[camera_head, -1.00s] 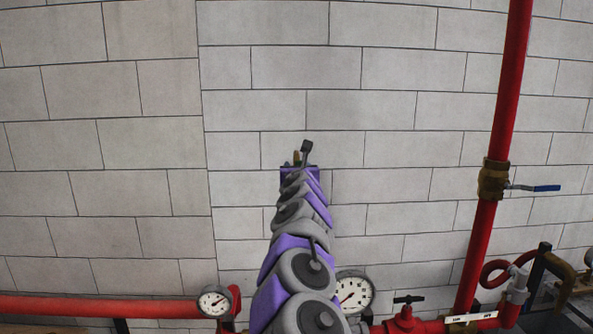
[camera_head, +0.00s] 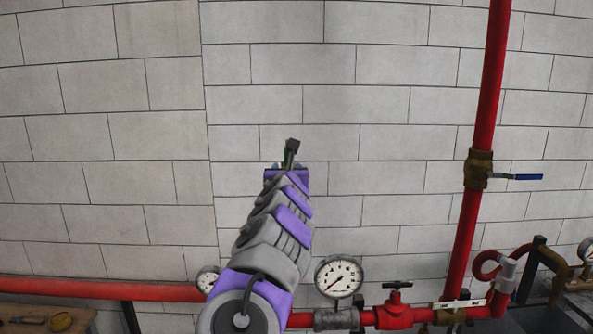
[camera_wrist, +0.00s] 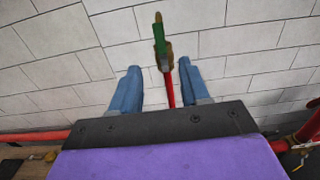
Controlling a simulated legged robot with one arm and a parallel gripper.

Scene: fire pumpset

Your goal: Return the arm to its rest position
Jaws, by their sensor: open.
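My arm (camera_head: 270,235), purple and grey, reaches out from the bottom of the head view toward the block wall. In the wrist view my gripper (camera_wrist: 158,85) is open, its two blue fingers apart on either side. A green and brass-coloured piece on a thin red pipe (camera_wrist: 170,90) shows between and beyond the fingers. I cannot tell how far it is from them. In the head view a dark lever-like tip (camera_head: 291,148) shows just above the arm's far end.
A grey block wall (camera_head: 400,100) fills the background. A red pipe (camera_head: 100,290) runs low across it, with a gauge (camera_head: 338,277) and a red valve (camera_head: 395,309). A tall red pipe (camera_head: 490,80) with a blue-handled valve (camera_head: 478,168) stands right. A wooden surface (camera_head: 40,317) is at lower left.

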